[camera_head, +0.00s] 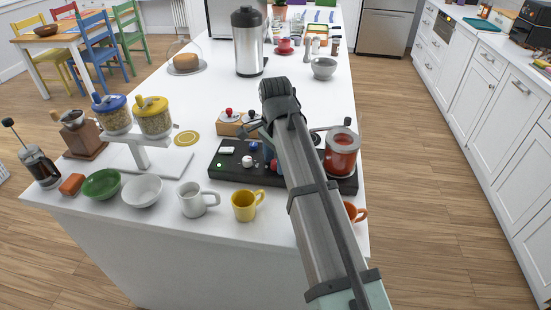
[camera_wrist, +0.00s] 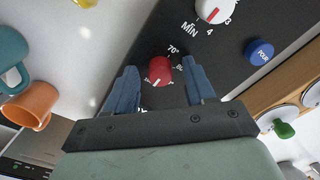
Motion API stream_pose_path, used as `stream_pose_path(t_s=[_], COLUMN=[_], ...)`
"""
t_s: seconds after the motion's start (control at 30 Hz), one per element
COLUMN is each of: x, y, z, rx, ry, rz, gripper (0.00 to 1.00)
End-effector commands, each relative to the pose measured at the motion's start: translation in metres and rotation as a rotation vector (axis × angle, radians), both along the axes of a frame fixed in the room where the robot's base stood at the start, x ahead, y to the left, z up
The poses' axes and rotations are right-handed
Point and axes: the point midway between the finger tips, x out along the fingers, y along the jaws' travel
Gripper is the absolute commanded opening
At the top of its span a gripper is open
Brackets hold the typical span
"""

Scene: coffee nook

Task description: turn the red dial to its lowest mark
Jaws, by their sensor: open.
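The red dial (camera_wrist: 160,71) shows in the wrist view on a black panel (camera_wrist: 150,38). Its white pointer line is towards the lower side of the picture, and the printed marks 70 and 80 are above and right of it. My gripper (camera_wrist: 163,76) is open, with one blue finger on each side of the dial. Gaps show between the fingers and the dial; I cannot tell how deep the fingers reach. In the head view the black panel (camera_head: 232,174) lies on the counter, and my arm hides much of the dial area.
Beside the red dial are a white dial (camera_wrist: 214,9) and a blue POUR button (camera_wrist: 259,52). A red-filled jar (camera_head: 341,152) stands on the panel's right end. A yellow mug (camera_head: 246,205) and a white mug (camera_head: 196,200) stand in front. A wooden box with knobs (camera_head: 229,126) is behind.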

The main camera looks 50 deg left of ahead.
Motion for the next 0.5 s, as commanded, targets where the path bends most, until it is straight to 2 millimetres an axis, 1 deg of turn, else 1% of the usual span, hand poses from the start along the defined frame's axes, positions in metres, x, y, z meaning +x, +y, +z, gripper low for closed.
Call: stream_pose_path(t_s=[0.2,0.5], x=[0.0000,0.0000], y=[0.0001,0.0001], z=[0.0000,0.0001], rx=[0.000,0.000], ry=[0.000,0.000], rz=[0.000,0.000], gripper=[0.53,0.24])
